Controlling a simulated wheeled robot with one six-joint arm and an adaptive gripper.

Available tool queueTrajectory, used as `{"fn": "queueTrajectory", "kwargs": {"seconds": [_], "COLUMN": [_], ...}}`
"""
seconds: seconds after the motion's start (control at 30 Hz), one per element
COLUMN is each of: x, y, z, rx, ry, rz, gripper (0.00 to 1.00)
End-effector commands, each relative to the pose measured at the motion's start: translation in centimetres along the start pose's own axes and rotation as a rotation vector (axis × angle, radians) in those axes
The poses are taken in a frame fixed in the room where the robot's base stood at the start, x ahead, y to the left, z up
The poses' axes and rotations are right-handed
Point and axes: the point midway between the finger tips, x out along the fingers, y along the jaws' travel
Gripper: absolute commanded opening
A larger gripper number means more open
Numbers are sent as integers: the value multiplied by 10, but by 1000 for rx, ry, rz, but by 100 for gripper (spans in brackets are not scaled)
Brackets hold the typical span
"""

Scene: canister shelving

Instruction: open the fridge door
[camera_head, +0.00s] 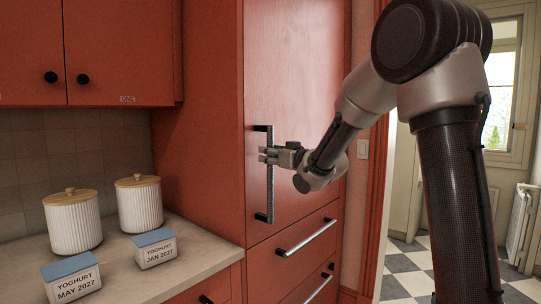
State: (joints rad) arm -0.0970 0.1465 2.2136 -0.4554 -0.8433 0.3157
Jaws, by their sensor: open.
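The fridge door (300,85) is a tall red panel in the middle of the view, and it looks closed. A long dark vertical handle (269,200) runs along its left edge. My gripper (268,155) is open at the handle's upper half, reaching in from the right. Its fingers overlap the handle in this view. I cannot tell whether they touch the handle or whether it lies between them.
Drawers with horizontal bar handles (306,237) sit below the door. To the left, a counter (190,262) holds two white ribbed canisters (140,204) and two yoghurt boxes (155,248). Red wall cabinets (120,50) hang above. A doorway with checkered floor (405,265) opens at right.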

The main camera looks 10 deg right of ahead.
Motion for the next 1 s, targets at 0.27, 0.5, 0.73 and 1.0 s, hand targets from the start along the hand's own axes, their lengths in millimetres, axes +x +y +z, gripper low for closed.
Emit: {"fn": "queueTrajectory", "kwargs": {"seconds": [0.27, 0.5, 0.73, 1.0], "x": [6, 6, 5, 0], "y": [0, 0, 0, 2], "z": [0, 0, 0, 0], "rx": [-1, -1, -1, -2], "ry": [-1, 0, 0, -1], "rz": [0, 0, 0, -22], "gripper": [42, 10, 0, 0]}}
